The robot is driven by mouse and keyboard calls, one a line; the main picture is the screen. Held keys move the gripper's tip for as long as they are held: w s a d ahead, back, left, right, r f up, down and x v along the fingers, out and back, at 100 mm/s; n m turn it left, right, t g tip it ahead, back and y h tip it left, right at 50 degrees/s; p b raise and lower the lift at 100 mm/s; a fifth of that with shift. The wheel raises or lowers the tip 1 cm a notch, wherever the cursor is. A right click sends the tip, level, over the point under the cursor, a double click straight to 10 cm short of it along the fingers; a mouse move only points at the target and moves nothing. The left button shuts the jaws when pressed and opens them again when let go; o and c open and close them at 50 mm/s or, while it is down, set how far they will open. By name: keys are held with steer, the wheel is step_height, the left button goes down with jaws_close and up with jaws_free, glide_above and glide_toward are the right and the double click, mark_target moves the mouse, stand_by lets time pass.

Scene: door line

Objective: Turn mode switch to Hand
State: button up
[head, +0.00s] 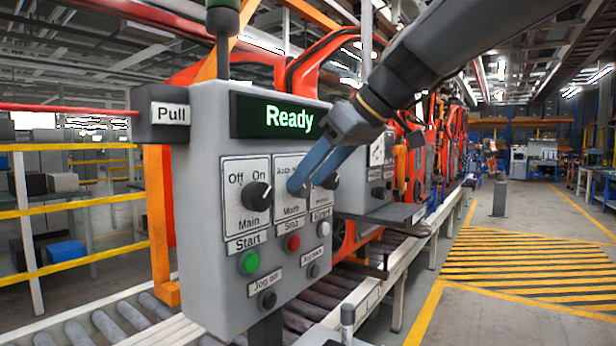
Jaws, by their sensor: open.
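The grey control box (205,290) fills the left middle of the head view. Its mode switch plate (284,207) shows part of the word Auto at top left and the label Mode below. The Hand marking and most of the mode knob are hidden behind my gripper, so I cannot tell which way the knob points. My gripper (304,183) reaches in from the upper right, its blue fingers open, tips in front of the mode plate around the knob's place. I cannot tell whether they touch the knob.
The main switch (257,196) is close on the left, and another dark knob (331,181) is close on the right. Below are a green button (249,262), a red button (292,243) and jog knobs. The display (279,117) reads Ready. A roller conveyor (75,328) runs below.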

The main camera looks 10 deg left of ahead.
steer(key=shift+x, duration=0.95)
steer(key=shift+c, duration=0.4)
steer(key=c, duration=0.9)
steer(key=shift+c, duration=0.2)
